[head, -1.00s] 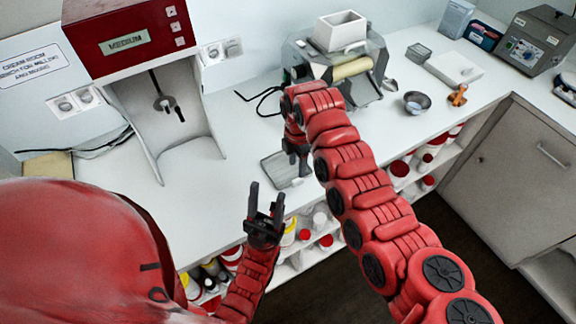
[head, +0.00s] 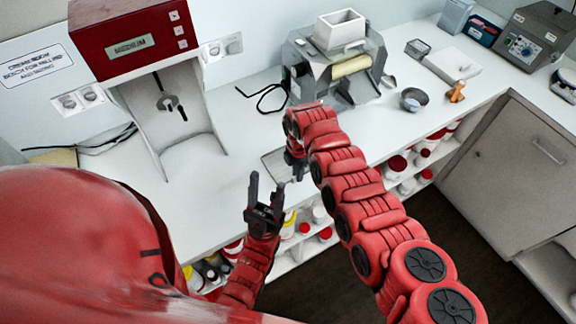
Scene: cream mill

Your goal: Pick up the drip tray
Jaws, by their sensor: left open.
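The drip tray (head: 275,163) is a flat grey tray lying on the white bench near its front edge, in front of the roller mill. My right gripper (head: 298,172) is down at the tray's right side, and my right arm hides much of it. I cannot tell whether its jaws are open or touch the tray. My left gripper (head: 265,192) is open and empty, fingers pointing up, in front of the bench edge and apart from the tray.
The roller mill (head: 340,62) stands behind the tray. A red-topped machine (head: 130,40) stands at the left. A small bowl (head: 413,99) and an orange item (head: 457,91) lie to the right. Shelves of jars (head: 315,225) sit under the bench. Bare bench lies left of the tray.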

